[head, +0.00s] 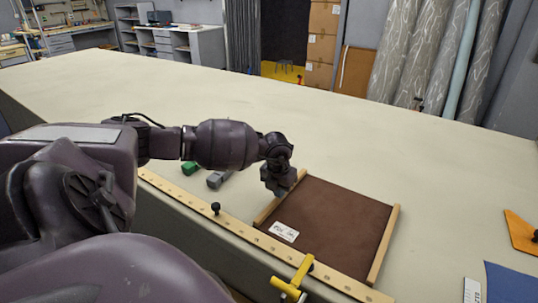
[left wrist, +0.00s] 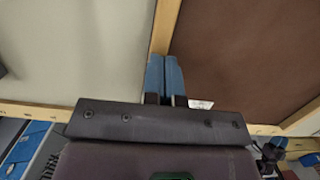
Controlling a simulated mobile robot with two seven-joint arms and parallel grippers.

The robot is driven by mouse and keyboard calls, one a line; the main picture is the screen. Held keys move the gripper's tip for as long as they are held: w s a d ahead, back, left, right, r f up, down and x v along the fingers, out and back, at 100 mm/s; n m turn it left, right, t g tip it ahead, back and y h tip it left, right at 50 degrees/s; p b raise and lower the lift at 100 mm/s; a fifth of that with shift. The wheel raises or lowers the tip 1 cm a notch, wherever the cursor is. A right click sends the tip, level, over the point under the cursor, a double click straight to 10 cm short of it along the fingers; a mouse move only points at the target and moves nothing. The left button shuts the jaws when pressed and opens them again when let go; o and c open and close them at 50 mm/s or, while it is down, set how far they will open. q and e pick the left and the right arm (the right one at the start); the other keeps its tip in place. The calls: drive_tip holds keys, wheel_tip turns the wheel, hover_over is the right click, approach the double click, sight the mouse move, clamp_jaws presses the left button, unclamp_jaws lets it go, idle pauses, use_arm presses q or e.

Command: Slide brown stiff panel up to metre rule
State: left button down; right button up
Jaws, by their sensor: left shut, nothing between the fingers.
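The brown stiff panel (head: 335,215) lies flat on the cloth table, with pale wooden strips along its left and right sides and a white label (head: 284,231) near its front left corner. My left gripper (head: 279,191) is shut and empty at the panel's left strip. In the left wrist view, its blue fingertips (left wrist: 165,76) are beside that strip (left wrist: 165,28). My right gripper is out of view.
A yellow clamp (head: 293,279) and a black knob (head: 215,208) sit on the wooden strip. Green (head: 190,168) and grey (head: 218,179) blocks lie left of my gripper. An orange piece (head: 521,232) and blue sheet (head: 510,283) lie at right. The table behind the panel is clear.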

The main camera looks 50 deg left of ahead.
sight(259, 221)
use_arm(q)
drive_tip(key=shift+w, duration=0.15)
drive_tip(key=s, duration=0.1)
drive_tip(key=s+d, duration=0.1)
drive_tip(key=s, duration=0.1)
drive_tip(key=shift+s+r, duration=0.1)
drive_tip(key=shift+r, duration=0.1)
drive_tip(key=s, duration=0.2)
drive_tip(key=s+d, duration=0.1)
drive_tip(key=s, duration=0.2)
drive_tip(key=s+d, duration=0.1)
drive_tip(key=s, duration=0.1)
drive_tip(key=shift+s, duration=0.25)
drive_tip(key=shift+s+d, duration=0.1)
drive_tip(key=shift+s, duration=0.35)
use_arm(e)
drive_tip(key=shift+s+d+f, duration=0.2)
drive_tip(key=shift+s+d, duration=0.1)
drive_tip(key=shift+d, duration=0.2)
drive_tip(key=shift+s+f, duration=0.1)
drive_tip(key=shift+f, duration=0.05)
